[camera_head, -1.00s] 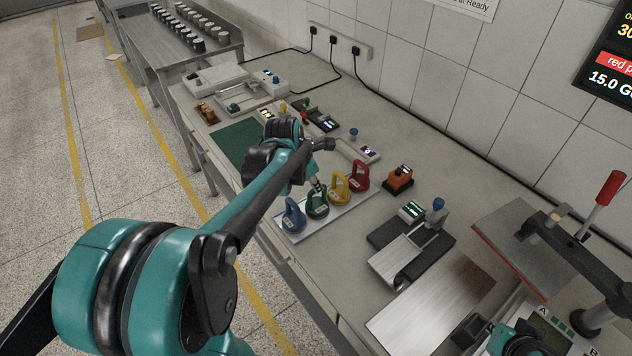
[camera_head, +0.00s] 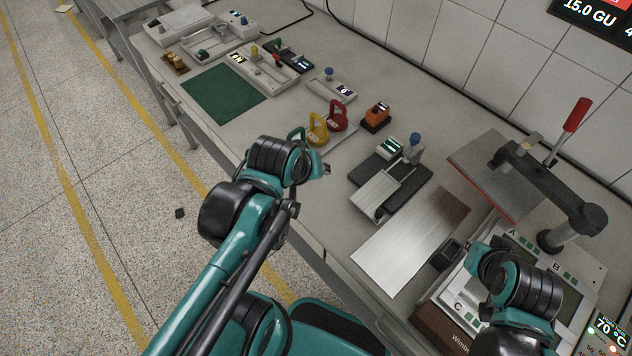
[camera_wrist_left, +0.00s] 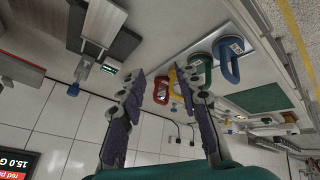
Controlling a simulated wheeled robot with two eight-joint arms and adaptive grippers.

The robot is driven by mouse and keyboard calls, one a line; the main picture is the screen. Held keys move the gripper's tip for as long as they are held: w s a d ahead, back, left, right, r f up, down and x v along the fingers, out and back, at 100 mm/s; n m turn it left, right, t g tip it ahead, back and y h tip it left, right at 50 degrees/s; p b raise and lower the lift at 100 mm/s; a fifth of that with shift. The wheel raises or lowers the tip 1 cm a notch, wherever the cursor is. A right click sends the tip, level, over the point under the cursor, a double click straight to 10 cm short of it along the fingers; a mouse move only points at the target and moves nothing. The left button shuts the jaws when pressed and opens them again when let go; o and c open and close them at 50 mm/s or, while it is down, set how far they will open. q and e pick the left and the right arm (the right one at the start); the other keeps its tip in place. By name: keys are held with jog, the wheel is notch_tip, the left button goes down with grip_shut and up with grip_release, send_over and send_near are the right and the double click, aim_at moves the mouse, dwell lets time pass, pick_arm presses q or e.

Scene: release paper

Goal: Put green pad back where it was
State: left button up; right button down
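The green pad (camera_wrist_left: 199,72), a suction pad with a green ring handle, stands on a light tray in line with blue (camera_wrist_left: 229,62), yellow (camera_wrist_left: 174,84) and red (camera_wrist_left: 160,89) ones. In the head view my left arm covers most of the green pad; only part of its handle (camera_head: 297,132) shows, and the blue pad is hidden. My left gripper (camera_head: 325,170) is above the table's front edge, nearer to me than the tray. In the left wrist view its fingers (camera_wrist_left: 161,86) are spread with nothing between them. My right arm is at the lower right; its fingers cannot be made out.
A dark green mat (camera_head: 222,93) lies beyond the tray. A black and silver device (camera_head: 378,192) and a silver plate (camera_head: 413,240) lie to the right. A press with a red lever (camera_head: 577,113) stands farther right. Small instruments line the back.

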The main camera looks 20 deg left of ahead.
pick_arm(q)
jog(key=m, duration=0.2)
jog(key=s+d+f+m, duration=0.1)
jog(key=m, duration=0.1)
jog(key=s+d+m, duration=0.1)
jog(key=shift+s+f+m+t, duration=0.2)
jog(key=shift+m+t, duration=0.1)
jog(key=shift+m, duration=0.1)
